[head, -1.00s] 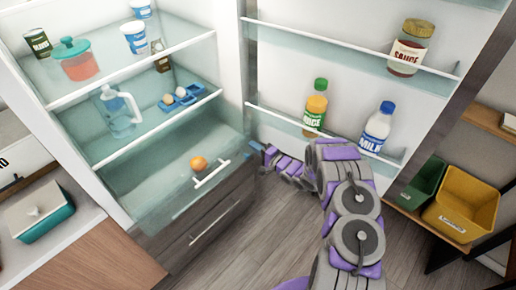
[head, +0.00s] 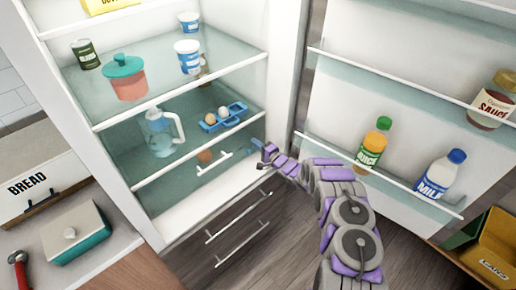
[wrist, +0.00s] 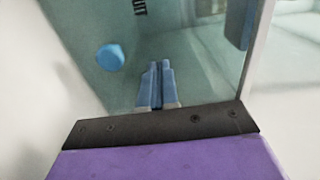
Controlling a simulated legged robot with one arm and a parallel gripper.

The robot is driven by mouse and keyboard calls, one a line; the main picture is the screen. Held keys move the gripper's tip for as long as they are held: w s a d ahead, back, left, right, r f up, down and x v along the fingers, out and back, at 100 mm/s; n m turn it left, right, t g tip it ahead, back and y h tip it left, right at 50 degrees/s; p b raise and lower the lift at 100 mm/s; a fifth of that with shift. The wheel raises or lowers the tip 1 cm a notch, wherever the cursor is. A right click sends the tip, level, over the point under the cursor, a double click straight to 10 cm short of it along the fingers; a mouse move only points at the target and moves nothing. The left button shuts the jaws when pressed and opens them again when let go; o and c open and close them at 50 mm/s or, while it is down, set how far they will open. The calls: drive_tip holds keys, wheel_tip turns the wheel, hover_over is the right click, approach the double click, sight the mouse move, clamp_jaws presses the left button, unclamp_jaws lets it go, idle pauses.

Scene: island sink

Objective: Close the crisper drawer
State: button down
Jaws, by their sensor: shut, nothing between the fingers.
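The crisper drawer, a clear bin with a white bar handle (head: 213,163), sits low in the open fridge, beneath the lower glass shelf. Bare white fridge floor shows in front of it. An orange (head: 205,156) shows partly inside, under the shelf edge. My gripper (head: 257,143) is at the right side of the fridge opening, right of the handle. In the wrist view its blue fingers (wrist: 158,65) are together and empty, in front of a pale teal clear surface with partly visible dark lettering. I cannot tell whether they touch the drawer.
The fridge door (head: 400,110) stands open at the right, with juice (head: 373,143), milk (head: 440,175) and sauce (head: 493,100) on its racks. An egg tray (head: 222,117) and pitcher (head: 162,132) stand on the lower shelf. Two grey drawers (head: 225,235) are below. Wood floor is clear in front.

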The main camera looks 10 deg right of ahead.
drive_tip(key=shift+w+d+f, duration=0.1)
drive_tip(key=shift+w, duration=0.65)
drive_tip(key=shift+a+r, duration=0.2)
drive_tip(key=shift+a, duration=0.35)
drive_tip(key=shift+s+d, duration=0.1)
drive_tip(key=p+v, duration=0.2)
drive_tip(key=v, duration=1.5)
drive_tip(key=shift+d+f+p, duration=0.25)
drive_tip(key=shift+d+p, duration=0.05)
drive_tip(key=shift+d, duration=0.1)
drive_tip(key=shift+s+d, duration=0.1)
